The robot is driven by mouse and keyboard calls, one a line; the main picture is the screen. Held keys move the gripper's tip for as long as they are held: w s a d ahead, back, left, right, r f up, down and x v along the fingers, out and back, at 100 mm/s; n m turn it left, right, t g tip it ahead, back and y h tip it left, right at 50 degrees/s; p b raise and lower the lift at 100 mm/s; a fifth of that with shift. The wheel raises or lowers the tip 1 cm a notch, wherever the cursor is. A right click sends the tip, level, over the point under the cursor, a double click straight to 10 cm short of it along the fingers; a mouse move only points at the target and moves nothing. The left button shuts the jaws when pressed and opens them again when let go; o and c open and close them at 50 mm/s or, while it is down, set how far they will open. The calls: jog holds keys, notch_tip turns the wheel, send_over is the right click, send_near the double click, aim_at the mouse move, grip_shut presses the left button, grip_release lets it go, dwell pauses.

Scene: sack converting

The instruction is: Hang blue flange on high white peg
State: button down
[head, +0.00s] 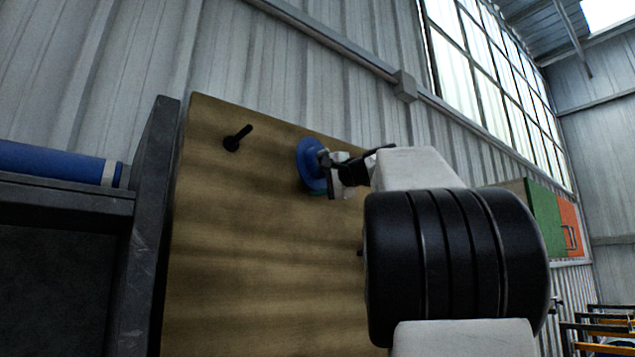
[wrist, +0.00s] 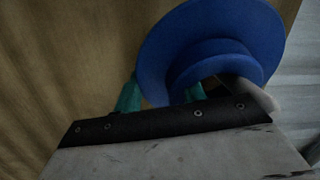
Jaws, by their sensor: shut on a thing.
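The blue flange (head: 306,165) is a round disc with a raised hub, held in front of the upper right of the wooden board. My gripper (head: 324,170) is shut on it. In the wrist view the flange (wrist: 215,35) fills the upper middle, above the teal fingertips (wrist: 162,95). A pale rod-like end (wrist: 258,94) shows just below the flange's right side; it may be the white peg. Whether it passes through the flange I cannot tell. No white peg is clearly seen in the head view, where the flange and my arm cover part of the board.
The wooden board (head: 255,240) stands upright with a black peg (head: 237,138) at its upper left. A dark shelf with a blue roll (head: 55,163) is at the left. A corrugated wall (head: 290,65) lies behind. Green and orange panels (head: 545,215) are far right.

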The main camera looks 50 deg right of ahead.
jog(key=shift+r, duration=0.1)
dwell(0.3)
jog(key=c, duration=0.8)
grip_release()
jog(key=shift+o, duration=0.3)
jog(key=shift+s, duration=0.15)
jog(key=s, duration=0.5)
jog(key=s+a, duration=0.1)
jog(key=s, duration=0.1)
jog(key=shift+s, duration=0.3)
jog(key=shift+d, duration=0.1)
